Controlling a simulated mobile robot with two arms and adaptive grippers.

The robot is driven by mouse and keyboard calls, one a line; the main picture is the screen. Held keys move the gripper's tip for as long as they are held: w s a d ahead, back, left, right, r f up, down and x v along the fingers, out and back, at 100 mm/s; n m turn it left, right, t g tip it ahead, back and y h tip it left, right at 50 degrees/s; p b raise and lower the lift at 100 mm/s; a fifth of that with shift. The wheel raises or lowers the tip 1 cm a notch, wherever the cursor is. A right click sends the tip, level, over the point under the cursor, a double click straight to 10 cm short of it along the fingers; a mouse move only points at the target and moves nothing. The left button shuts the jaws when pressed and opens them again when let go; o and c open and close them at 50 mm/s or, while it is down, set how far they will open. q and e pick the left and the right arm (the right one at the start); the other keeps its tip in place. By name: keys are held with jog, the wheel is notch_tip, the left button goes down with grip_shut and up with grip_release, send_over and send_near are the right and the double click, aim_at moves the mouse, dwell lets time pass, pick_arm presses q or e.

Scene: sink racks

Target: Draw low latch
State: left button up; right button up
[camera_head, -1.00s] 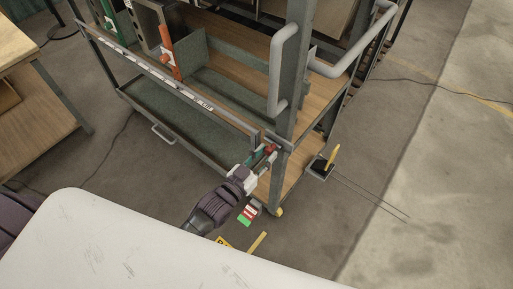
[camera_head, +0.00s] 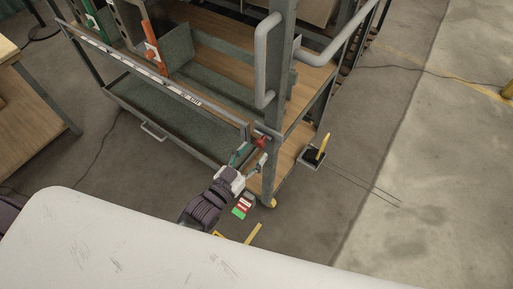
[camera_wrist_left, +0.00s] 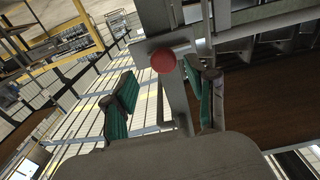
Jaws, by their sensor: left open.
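The low latch shows as a red round knob (camera_wrist_left: 163,60) on a grey plate at the rack's corner post in the left wrist view. In the head view the red knob (camera_head: 262,141) sits where the long front rail meets the post. My left gripper (camera_head: 251,160) is open just below and in front of the knob. In the left wrist view its green-padded fingers (camera_wrist_left: 165,95) stand wide apart, with the knob ahead between their tips. No contact shows. My right gripper is not in view.
The grey rack (camera_head: 283,100) has a tall post with bent handles (camera_head: 265,60). A drawer-like green tray (camera_head: 165,115) lies below the front rail (camera_head: 150,72). A small black stand with a yellow stick (camera_head: 322,147) and coloured cards (camera_head: 242,206) are on the floor nearby.

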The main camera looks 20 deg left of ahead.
pick_arm(q)
jog(key=v, duration=0.9)
jog(key=shift+s, duration=0.2)
